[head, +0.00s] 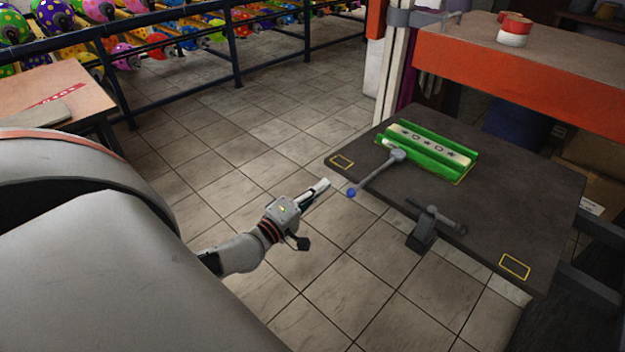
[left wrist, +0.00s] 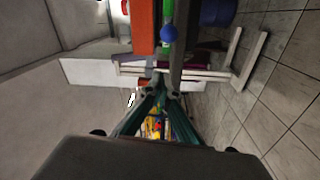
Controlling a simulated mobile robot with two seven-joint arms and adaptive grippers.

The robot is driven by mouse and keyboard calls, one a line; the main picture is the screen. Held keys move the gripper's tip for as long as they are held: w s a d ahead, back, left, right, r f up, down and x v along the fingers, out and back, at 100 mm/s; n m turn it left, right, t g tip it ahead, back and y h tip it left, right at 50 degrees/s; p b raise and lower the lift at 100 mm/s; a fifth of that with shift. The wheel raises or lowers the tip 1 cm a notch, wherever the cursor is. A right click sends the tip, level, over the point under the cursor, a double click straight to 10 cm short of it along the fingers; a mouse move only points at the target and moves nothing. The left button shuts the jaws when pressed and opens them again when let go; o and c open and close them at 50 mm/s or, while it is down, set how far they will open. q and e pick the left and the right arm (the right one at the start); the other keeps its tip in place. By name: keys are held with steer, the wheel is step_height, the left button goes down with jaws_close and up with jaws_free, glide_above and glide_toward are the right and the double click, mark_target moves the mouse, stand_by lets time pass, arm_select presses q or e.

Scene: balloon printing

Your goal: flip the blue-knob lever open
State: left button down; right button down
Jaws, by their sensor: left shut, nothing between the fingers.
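The blue knob (head: 351,192) is on the end of a grey lever (head: 376,174), which sticks out past the left front edge of a dark table (head: 520,190). The lever's round pivot (head: 398,156) is at the side of a green fixture (head: 430,168). My left gripper (head: 324,185) is shut and empty, just left of the knob, with a small gap seen between them. In the left wrist view the knob (left wrist: 168,33) is above and beyond my closed fingertips (left wrist: 160,92). My right gripper is not in view.
A second grey clamp (head: 435,217) sits on the table's front edge. Yellow-outlined rectangles (head: 515,266) mark the tabletop. An orange-edged bench (head: 520,75) stands behind. A rack of colourful balloons (head: 150,45) is at the back left. Tiled floor lies open between.

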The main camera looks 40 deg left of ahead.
arm_select(q)
steer(key=shift+w+d+f, duration=0.15)
steer(key=shift+w+d, duration=0.55)
steer(key=shift+d, duration=0.25)
steer(key=shift+w+d+f, duration=0.15)
steer(key=shift+w+d, duration=0.55)
steer(key=shift+d, duration=0.25)
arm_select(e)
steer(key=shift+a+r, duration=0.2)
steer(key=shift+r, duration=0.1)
